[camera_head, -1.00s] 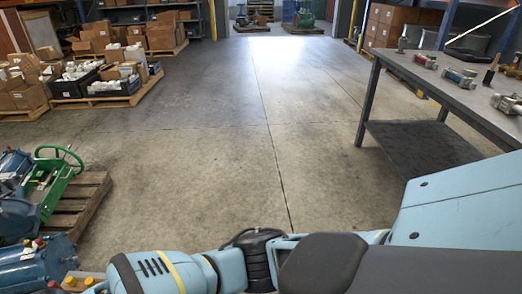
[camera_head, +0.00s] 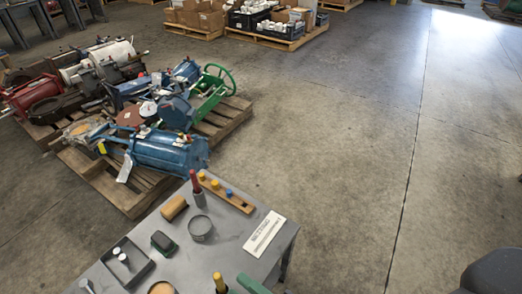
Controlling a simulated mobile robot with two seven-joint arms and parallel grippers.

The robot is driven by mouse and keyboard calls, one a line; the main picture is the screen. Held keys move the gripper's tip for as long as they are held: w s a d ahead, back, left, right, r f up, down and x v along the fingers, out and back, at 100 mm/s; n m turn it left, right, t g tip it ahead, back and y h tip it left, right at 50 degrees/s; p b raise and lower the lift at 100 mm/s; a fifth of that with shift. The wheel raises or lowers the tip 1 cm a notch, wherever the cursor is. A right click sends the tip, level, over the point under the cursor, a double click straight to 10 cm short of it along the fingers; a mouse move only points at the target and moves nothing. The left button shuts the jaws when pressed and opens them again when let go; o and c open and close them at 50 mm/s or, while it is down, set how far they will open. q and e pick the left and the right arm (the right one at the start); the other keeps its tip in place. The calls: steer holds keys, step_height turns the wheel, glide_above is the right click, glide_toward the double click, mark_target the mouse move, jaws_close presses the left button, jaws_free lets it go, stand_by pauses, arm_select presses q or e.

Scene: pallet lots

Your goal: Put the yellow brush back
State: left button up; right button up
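A grey table (camera_head: 232,262) stands at the lower left of the head view. An upright yellow piece (camera_head: 219,283) shows near its front, cut off by the lower picture edge; I cannot tell whether it is the yellow brush. A wooden block (camera_head: 240,203) at the far side holds two yellow knobs and a blue one. Beside it, a red-handled tool (camera_head: 195,182) stands in a small grey cup (camera_head: 199,198). Neither gripper shows its fingers. Only a dark rounded part, seemingly of my own body, shows at the lower right.
The table also bears a white printed card (camera_head: 264,233), a round tin (camera_head: 200,227), a green pad (camera_head: 163,242), a wooden cylinder (camera_head: 173,208) and a grey tray (camera_head: 140,250). Behind it, pallets (camera_head: 106,186) carry machine parts. The floor to the right is clear.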

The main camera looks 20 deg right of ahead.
steer(key=s+d+f+m+g+h, duration=0.3)
steer(key=s+d+f+m+h, duration=0.35)
steer(key=d+f+m, duration=0.35)
steer(key=s+d+f+m+g+h, duration=0.1)
steer(key=s+d+f+m+g, duration=0.1)
steer(key=s+f, duration=0.3)
steer(key=s+d+f+m+g+h, duration=0.1)
steer(key=s+d+f+m+g, duration=0.2)
steer(key=s, duration=0.9)
steer(key=shift+d+f+m+g, duration=0.15)
steer(key=shift+f+m+g, duration=0.85)
steer(key=shift+m, duration=0.1)
steer(key=shift+r+h, duration=0.1)
steer(key=shift+h, duration=0.15)
